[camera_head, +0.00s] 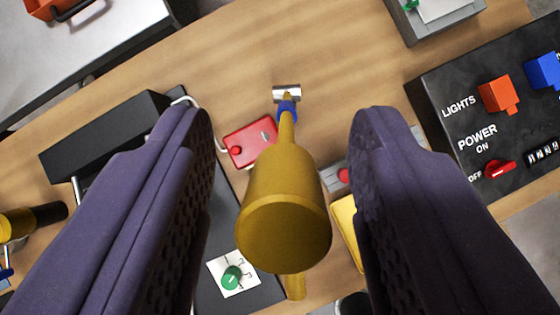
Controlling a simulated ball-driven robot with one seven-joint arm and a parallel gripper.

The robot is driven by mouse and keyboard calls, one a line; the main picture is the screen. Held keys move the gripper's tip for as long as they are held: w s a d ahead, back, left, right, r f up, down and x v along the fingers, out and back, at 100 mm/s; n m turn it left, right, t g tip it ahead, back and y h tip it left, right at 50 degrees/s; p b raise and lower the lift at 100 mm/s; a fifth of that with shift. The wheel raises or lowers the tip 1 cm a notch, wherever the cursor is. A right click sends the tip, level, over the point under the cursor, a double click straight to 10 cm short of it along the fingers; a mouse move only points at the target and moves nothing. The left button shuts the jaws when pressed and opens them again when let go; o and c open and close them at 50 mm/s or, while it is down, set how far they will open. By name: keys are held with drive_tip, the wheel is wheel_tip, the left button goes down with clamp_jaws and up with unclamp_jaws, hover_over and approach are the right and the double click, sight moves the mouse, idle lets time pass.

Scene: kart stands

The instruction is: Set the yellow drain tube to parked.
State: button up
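My gripper (284,118) is open, with its two purple padded fingers at the left and right. A yellow tube-like part (283,215), which I take for the drain tube, shows between the fingers, with a clear gap on each side. Its wide round end faces the camera. It narrows toward the top to a blue collar (288,110) by a small metal bracket (286,93). A thin yellow piece (294,287) shows below the wide end. I cannot tell how the pieces join or which setting the tube is in.
A red box (250,141) lies left of the tube's neck. A black panel with a green knob (232,277) is lower left. A black power panel (445,90) stands at the right. Another yellow-and-black part (30,220) is at the left edge. Wooden table (225,70) shows bare above.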

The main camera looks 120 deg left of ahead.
drive_tip(key=b+v, duration=0.1)
drive_tip(key=v, duration=0.6)
drive_tip(key=shift+s+r+b, duration=0.2)
drive_tip(key=shift+r+b, duration=0.1)
drive_tip(key=shift+r, duration=0.05)
